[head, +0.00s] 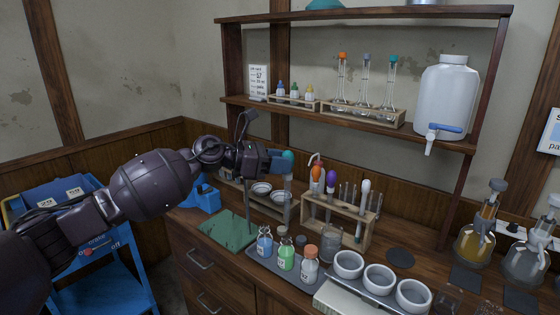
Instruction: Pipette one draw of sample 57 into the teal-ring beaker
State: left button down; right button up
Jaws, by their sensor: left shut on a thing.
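My left gripper (276,160) reaches in from the left and is shut on a teal-bulbed pipette (288,157). It holds it above the bench, near the back rack, with the clear stem hanging below. Three small labelled bottles, blue (265,243), green (286,257) and orange-white (309,267), stand in a grey tray in front; their numbers are too small to read surely. A glass beaker (330,246) stands right of them; I cannot make out a teal ring on any beaker. A card (259,82) on the shelf shows 57. My right gripper is out of view.
A wooden rack (341,228) holds pipettes with orange, purple and white bulbs. Three white bowls (379,279) stand front right, with stoppered flasks (477,238) beyond. A green mat (228,232) lies at left. A shelf (345,122) with a white jug (448,95) overhangs the bench.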

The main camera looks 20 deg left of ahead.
aim_at(287, 193)
pick_arm(q)
notch_tip(287, 193, down, 11)
jog(key=b, duration=0.5)
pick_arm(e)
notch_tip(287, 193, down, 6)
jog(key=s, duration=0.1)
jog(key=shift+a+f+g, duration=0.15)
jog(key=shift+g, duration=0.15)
pick_arm(q)
jog(key=shift+r, duration=0.1)
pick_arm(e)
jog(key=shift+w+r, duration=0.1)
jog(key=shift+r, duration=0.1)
pick_arm(q)
jog(key=c, duration=1.4)
grip_release()
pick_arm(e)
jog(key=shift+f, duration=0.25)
pick_arm(q)
jog(key=shift+r, duration=0.15)
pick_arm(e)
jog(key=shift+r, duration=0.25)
